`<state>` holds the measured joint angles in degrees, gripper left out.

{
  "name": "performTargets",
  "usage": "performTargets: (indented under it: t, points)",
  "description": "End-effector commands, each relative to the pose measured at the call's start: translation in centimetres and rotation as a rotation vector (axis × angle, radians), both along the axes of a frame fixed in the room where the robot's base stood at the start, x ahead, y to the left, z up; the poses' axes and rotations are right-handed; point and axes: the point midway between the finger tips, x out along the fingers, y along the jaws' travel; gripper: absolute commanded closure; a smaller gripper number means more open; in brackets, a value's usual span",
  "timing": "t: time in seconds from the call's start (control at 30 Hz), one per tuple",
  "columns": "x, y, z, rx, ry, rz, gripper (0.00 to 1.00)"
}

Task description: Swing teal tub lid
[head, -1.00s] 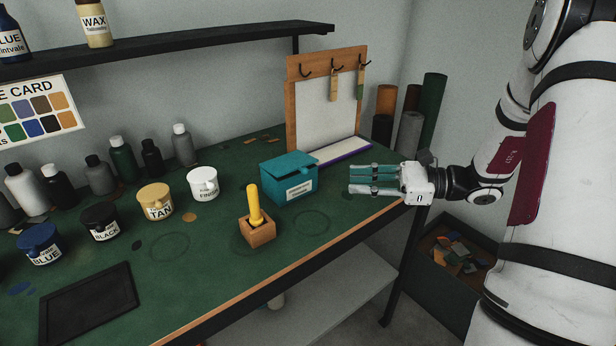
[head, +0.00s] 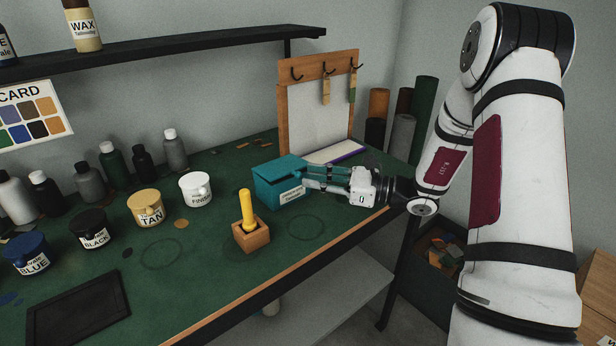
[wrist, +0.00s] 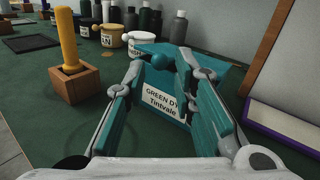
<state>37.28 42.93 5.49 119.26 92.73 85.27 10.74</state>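The teal tub (head: 265,192) is a box with a white label, standing on the green bench. Its teal lid (head: 277,167) lies over the top and looks closed. In the wrist view the tub's label (wrist: 165,103) faces me and reads green dye. A round teal knob (wrist: 157,63) sits at the lid's front edge. My gripper (head: 305,177) reaches in from the right, its fingers roughly level at the tub's right front. In the wrist view my gripper (wrist: 160,68) is open, with the knob seen between the fingertips. I cannot tell whether they touch it.
A wooden block with a yellow handle (head: 247,210) stands left of the tub. A white pot (head: 195,190) and a tan pot (head: 146,208) stand farther left. A board with hooks (head: 318,110) stands behind. The bench in front of the tub is clear.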

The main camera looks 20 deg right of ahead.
Motion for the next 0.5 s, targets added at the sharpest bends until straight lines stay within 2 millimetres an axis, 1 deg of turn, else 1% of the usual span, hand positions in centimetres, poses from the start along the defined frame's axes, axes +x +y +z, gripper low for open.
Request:
performTargets:
  t: [0.03, 0.2, 0.5]
  points:
    - [0.4, 0.5, 0.0, -0.001, -0.001, 0.002, 0.76]
    - [1.1, 1.5, 0.0, -0.001, 0.001, 0.000, 0.76]
    - [1.3, 1.7, 0.0, -0.001, 0.001, 0.000, 0.76]
